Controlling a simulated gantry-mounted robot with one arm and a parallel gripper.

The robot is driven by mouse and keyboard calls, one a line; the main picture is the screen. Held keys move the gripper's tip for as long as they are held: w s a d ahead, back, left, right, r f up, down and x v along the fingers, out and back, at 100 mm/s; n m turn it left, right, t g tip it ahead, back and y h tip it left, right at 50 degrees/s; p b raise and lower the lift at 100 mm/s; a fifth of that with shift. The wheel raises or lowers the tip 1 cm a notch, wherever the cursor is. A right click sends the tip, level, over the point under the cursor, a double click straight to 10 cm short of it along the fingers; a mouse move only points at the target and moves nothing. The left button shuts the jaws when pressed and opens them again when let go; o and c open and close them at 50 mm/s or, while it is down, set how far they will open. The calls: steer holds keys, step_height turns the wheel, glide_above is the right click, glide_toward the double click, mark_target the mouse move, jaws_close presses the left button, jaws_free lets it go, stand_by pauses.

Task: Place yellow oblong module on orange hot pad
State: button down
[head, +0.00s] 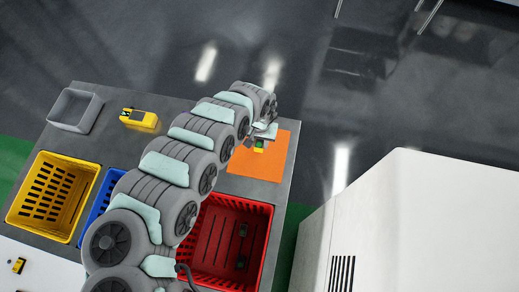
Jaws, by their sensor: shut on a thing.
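The orange hot pad (262,168) lies flat at the right end of the grey table. My gripper (262,139) is over the far part of the pad, partly hidden by my arm. It is shut on a small yellow module (259,150) with a green part on its upper side. Only a little of the module shows, so its full shape is hard to tell. I cannot tell whether it touches the pad or hangs just above it.
A yellow device (141,120) and a grey tray (75,110) stand at the back left. A yellow crate (77,165), blue crate (97,207) and red crate (261,225) holding dark parts stand nearer. A white cabinet (420,220) is at right.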

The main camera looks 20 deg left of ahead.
mark_target(260, 146)
step_height(260, 146, down, 3)
steer(key=shift+w+d+f, duration=0.1)
steer(key=shift+f, duration=0.55)
steer(key=shift+f, duration=0.2)
steer(key=c, duration=1.1)
jaws_free()
steer(key=shift+o, duration=0.2)
steer(key=shift+r, duration=0.1)
